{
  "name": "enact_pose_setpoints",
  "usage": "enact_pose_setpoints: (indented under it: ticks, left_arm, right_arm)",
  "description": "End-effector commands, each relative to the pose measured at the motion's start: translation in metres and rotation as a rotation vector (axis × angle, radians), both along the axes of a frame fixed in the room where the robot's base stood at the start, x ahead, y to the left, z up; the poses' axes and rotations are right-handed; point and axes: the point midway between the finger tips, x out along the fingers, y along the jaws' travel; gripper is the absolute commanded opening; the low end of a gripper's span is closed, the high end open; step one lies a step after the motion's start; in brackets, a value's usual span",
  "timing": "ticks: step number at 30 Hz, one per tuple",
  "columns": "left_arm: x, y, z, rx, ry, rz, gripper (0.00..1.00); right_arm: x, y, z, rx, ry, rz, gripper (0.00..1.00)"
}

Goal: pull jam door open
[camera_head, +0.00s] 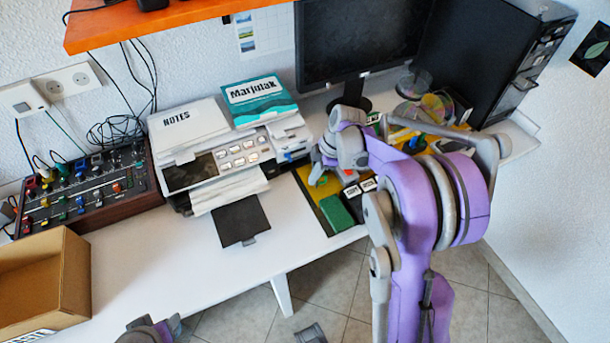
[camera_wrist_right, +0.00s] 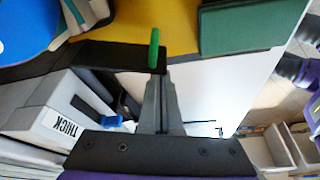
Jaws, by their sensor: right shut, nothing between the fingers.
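The white printer (camera_head: 225,158) stands on the desk with its black front tray (camera_head: 241,221) folded out. No part is clearly marked as a jam door. The printer's right side, with a small blue tab (camera_head: 289,156), faces my right gripper (camera_head: 322,172). In the right wrist view a grey side with a THICK label (camera_wrist_right: 66,124) and a blue tab (camera_wrist_right: 113,121) lie left of the fingers. The right gripper (camera_wrist_right: 157,82) is shut and empty. A thin green piece (camera_wrist_right: 154,48) shows at its tips; contact is unclear. Part of my left gripper (camera_head: 160,330) shows at the bottom edge, its jaws unclear.
A yellow-and-black mat (camera_head: 308,184) with a green block (camera_head: 336,213) lies right of the printer. Notes (camera_head: 184,122) and a teal Marjulak box (camera_head: 259,98) rest on the printer. A mixer (camera_head: 85,190) and a cardboard box (camera_head: 75,275) stand left.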

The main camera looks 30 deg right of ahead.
Motion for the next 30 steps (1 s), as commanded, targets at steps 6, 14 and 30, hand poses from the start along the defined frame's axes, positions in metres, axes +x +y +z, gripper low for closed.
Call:
enact_pose_setpoints:
  ticks: [6,14,30]
  left_arm:
    - [0.0,0.0,-0.002,0.0,0.001,0.0,0.5]
    - [-0.001,0.0,-0.003,0.0,0.001,0.0,0.5]
    - [-0.001,0.0,-0.004,0.0,0.001,0.0,0.5]
  right_arm:
    - [-0.006,-0.018,0.0,0.0,0.001,0.173,0.0]
    - [-0.01,-0.031,0.0,0.0,0.0,0.27,0.0]
    - [-0.01,-0.038,0.0,0.0,-0.001,0.268,0.0]
